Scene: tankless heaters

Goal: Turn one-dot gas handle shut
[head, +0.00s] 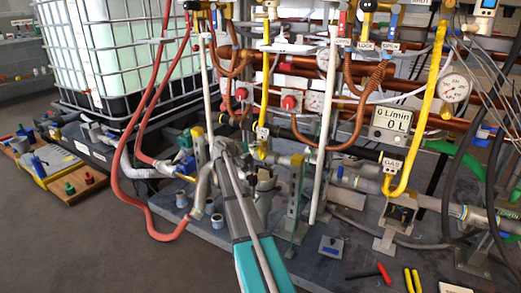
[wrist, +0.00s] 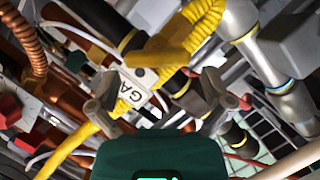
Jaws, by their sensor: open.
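In the wrist view my gripper (wrist: 157,100) is open, with one finger on each side of a yellow gas pipe (wrist: 84,138) and its white tag (wrist: 131,90). The tag reads "GA" and seems to carry one small dark dot; the rest is covered. A yellow handle-like part (wrist: 165,52) lies just beyond the tag, above the fingertips. I cannot tell whether the fingers touch anything. In the head view a gas tag (head: 262,133) hangs on a yellow pipe behind my arm. Another yellow pipe with a "GAS" tag (head: 391,166) stands further right.
Copper pipes and red knobs (head: 291,102) crowd the area above. A flow display (head: 396,124) reads 0 L/min. A red hose (head: 125,170) loops at the left, near a caged white tank (head: 115,45). Loose red and yellow handles (head: 411,281) lie at the front right.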

